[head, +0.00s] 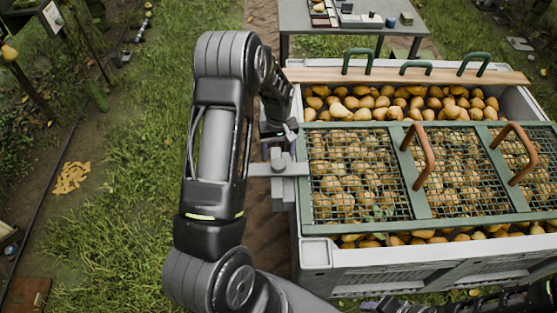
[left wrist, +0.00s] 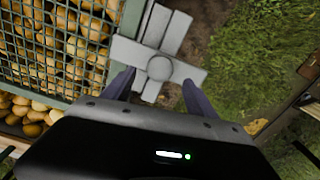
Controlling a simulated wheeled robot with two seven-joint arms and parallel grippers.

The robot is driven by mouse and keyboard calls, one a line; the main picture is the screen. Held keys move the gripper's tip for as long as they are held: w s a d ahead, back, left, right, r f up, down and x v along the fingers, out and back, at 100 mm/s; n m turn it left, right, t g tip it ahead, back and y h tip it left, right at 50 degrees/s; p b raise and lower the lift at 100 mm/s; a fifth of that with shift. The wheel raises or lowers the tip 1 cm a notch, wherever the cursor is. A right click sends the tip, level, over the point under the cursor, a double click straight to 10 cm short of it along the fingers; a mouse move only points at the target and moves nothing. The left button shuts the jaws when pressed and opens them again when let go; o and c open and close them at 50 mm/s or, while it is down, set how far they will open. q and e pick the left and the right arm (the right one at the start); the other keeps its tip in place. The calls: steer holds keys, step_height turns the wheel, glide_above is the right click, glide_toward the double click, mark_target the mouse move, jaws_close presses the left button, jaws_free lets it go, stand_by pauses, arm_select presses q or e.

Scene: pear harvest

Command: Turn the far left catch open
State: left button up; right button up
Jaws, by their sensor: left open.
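A grey metal catch (head: 279,164) sits on the left edge of the green mesh lid (head: 408,212) in the head view. In the left wrist view, the catch (left wrist: 160,68) shows a round pivot with one flat bar crossing another. My left gripper (head: 273,147) is over the catch, pointing down. In the left wrist view, the left gripper (left wrist: 158,92) is open, its dark fingers on either side of the catch's lower bar. Contact cannot be told. My right gripper (head: 378,304) shows only partly at the bottom edge, its jaws unclear.
The lid lies over a pale crate (head: 330,256) full of pears. Two brown handles (head: 418,155) stand up from the lid. A wooden board (head: 430,76) with green handles lies across the crate's back. A grey table (head: 300,17) stands behind. Grass is open at the left.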

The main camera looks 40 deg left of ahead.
mark_target(278, 163)
arm_select(q)
step_height(278, 163, down, 5)
steer(key=shift+f+p, duration=0.15)
steer(key=shift+p, duration=0.2)
jaws_close()
stand_by(0.7)
